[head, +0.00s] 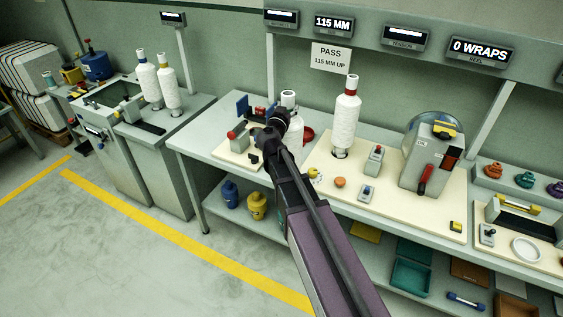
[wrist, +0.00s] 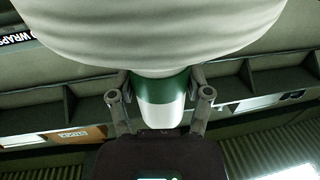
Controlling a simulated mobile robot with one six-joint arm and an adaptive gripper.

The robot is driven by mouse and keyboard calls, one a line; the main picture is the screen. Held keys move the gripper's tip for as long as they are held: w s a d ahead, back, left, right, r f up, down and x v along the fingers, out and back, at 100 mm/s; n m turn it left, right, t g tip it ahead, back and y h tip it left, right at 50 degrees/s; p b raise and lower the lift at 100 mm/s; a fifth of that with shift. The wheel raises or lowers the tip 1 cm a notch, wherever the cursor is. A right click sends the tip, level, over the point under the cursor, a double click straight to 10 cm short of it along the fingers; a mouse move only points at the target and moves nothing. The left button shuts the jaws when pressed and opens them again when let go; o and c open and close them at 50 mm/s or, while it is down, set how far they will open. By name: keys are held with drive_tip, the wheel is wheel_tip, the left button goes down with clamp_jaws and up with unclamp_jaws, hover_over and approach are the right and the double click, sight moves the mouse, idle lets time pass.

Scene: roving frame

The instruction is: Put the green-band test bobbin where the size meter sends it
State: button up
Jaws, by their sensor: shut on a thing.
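In the wrist view the green-band test bobbin (wrist: 170,85) fills the top, its white yarn above the green band and its bare white end below. My gripper (wrist: 160,94) is shut on it, one finger on each side of the band. In the head view my gripper (head: 277,118) is over the bench, and a white bobbin top (head: 289,96) shows just behind it; its band is hidden there. The size meter (head: 333,23) reads 115 MM. A sign (head: 330,57) below it reads PASS, 115 MM UP.
A red-band bobbin (head: 345,117) stands upright right of my gripper. A grey machine with a red handle (head: 428,160) stands farther right. A blue-band bobbin (head: 148,80) and a yellow-band bobbin (head: 169,88) stand on the left cabinet. The floor in front is clear.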

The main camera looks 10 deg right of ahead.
idle(0.3)
drive_tip(key=shift+w, duration=0.5)
drive_tip(key=w+d+f+b, duration=0.1)
drive_tip(key=w, duration=1.2)
drive_tip(key=shift+w+f, duration=0.15)
drive_tip(key=shift+w, duration=0.25)
drive_tip(key=shift+w+d, duration=0.1)
drive_tip(key=shift+w+f+b, duration=0.25)
drive_tip(key=shift+f+b, duration=0.7)
drive_tip(key=shift+b, duration=0.1)
drive_tip(key=shift+w+f+b, duration=0.25)
drive_tip(key=shift+f+b, duration=0.65)
drive_tip(key=shift+b, duration=0.1)
drive_tip(key=shift+f, duration=0.15)
drive_tip(key=o, duration=1.3)
drive_tip(key=shift+o, duration=0.2)
